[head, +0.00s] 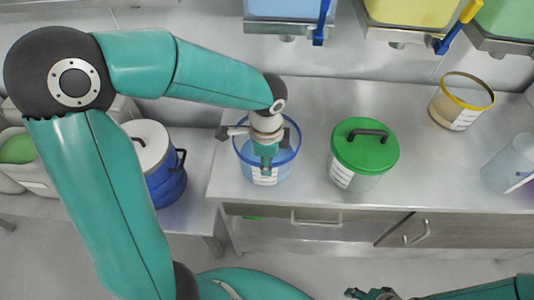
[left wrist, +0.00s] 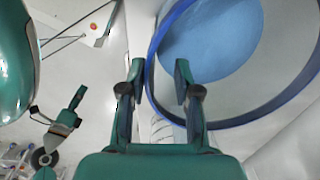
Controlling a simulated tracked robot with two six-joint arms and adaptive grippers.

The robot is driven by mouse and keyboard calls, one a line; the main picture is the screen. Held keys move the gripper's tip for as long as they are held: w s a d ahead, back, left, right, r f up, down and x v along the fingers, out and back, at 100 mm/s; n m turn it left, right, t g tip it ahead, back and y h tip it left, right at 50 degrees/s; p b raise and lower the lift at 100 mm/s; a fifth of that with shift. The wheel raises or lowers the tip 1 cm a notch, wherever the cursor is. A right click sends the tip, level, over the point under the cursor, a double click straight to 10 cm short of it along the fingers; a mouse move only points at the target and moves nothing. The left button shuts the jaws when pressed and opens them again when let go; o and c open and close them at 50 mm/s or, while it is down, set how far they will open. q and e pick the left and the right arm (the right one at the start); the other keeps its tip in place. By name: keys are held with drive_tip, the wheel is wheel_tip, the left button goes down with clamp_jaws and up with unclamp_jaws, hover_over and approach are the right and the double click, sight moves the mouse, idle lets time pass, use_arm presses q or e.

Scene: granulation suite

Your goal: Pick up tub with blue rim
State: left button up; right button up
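The tub with the blue rim (head: 294,155) stands upright on the steel counter. It is clear, has a white label on its front, and holds blue material, which shows in the left wrist view (left wrist: 215,40). My left gripper (head: 266,165) is over the tub at its near side and hides part of it. In the left wrist view my left gripper (left wrist: 160,75) has its fingers apart, one on each side of the rim's edge in the picture. I cannot tell whether either finger touches. My right gripper (head: 370,293) is low at the bottom edge, away from the tub; its opening is unclear.
A tub with a green lid (head: 366,152) stands right of the blue-rimmed tub. A yellow-rimmed tub (head: 461,103) and a clear container (head: 510,168) are farther right. A blue drum with a white lid (head: 152,145) stands left. Coloured bins (head: 290,10) with valves hang above the counter's back.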

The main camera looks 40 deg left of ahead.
use_arm(q)
hover_over(266, 184)
drive_tip(key=shift+f, duration=2.8)
clamp_jaws()
